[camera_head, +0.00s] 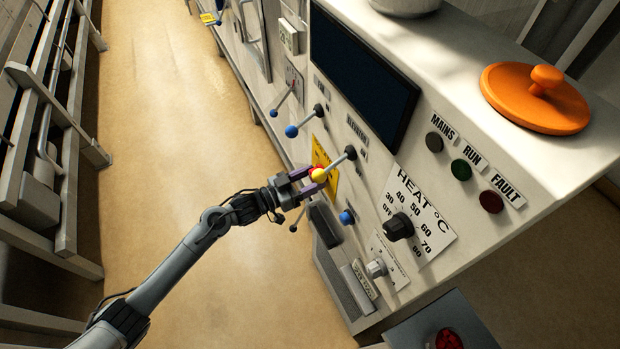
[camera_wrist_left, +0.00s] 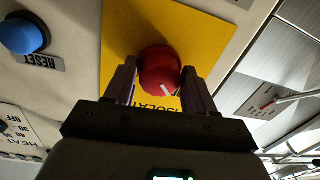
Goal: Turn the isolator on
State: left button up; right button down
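The isolator is a yellow plate (camera_wrist_left: 118,35) with a round red knob (camera_wrist_left: 160,72) and partly covered black lettering. In the head view, the yellow plate (camera_head: 332,183) is on the sloping control panel, mostly behind my left gripper (camera_head: 307,181). Its purple fingers are spread and point at the plate. In the left wrist view, the red knob sits between the tips of my left gripper (camera_wrist_left: 160,88), one finger on each side with little or no gap. Firm contact cannot be told. My right gripper is not in view.
A lever with a yellow ball (camera_head: 318,175) crosses close to my left fingertips. Blue-ball levers (camera_head: 291,131), a blue reset button (camera_head: 347,217), a heat dial (camera_head: 399,227) and a dark screen (camera_head: 362,75) are nearby. An orange lid (camera_head: 520,105) lies on top. The floor to the left is clear.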

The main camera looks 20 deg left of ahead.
pick_arm(q)
jog(key=c, duration=0.6)
